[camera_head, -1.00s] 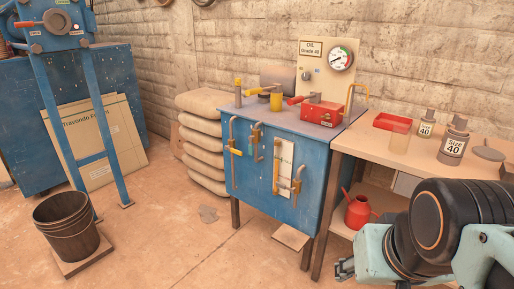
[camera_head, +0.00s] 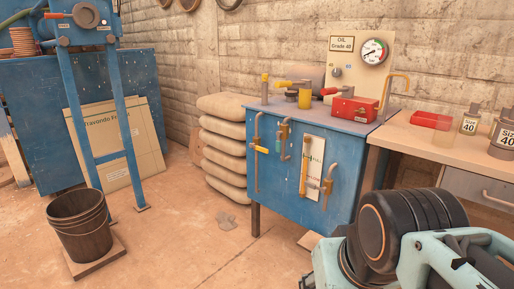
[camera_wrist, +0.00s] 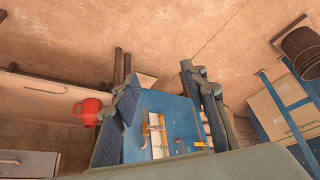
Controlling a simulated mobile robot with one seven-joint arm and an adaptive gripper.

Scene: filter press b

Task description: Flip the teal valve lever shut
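The teal valve lever (camera_head: 284,131) is small and points roughly up and down on a pipe at the upper front of the blue cabinet (camera_head: 335,215) in the head view. A yellow lever (camera_head: 261,149) lies sideways to its left, and a longer orange-yellow lever (camera_head: 303,178) stands upright to its right. My gripper (camera_wrist: 157,76) is open and empty in the wrist view, its fingers spread with the cabinet (camera_wrist: 160,104) showing beyond and between them. It is well apart from the levers. In the head view my arm is at the lower right; the fingertips are not clearly visible.
A dark bucket (camera_head: 80,222) stands at the lower left. The floor before the cabinet is largely clear.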

